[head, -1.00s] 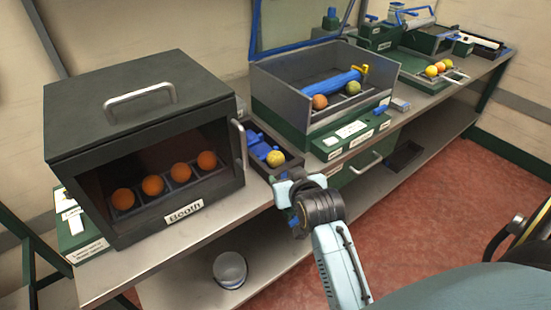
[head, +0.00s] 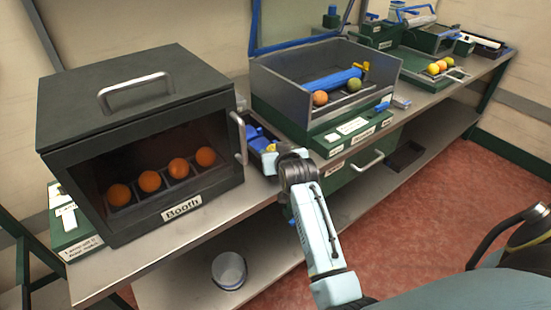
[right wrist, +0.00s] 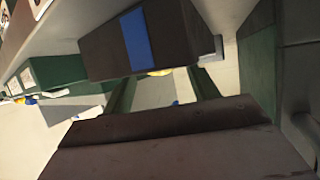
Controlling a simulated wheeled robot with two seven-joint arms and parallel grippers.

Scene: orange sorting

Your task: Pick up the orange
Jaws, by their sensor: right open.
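Several oranges (head: 163,176) sit in a row inside the dark box labelled Booth. A yellowish fruit sat in the small dark tray beside the booth; now my right arm covers most of that tray, and only a sliver of the fruit (head: 270,148) shows. My right gripper (head: 269,163) is low at the tray, just right of the booth. In the right wrist view my right gripper (right wrist: 165,97) is open, its dark jaws at the top and bottom. A yellow sliver of fruit (right wrist: 159,72) shows beside the upper jaw; the rest is hidden. My left gripper is not in view.
The booth's side handle (head: 239,138) is close to my right gripper. A green-based grey bin (head: 290,108) with two fruits stands behind to the right. More fruits (head: 438,67) lie at the far right. A round container (head: 229,270) stands on the lower shelf.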

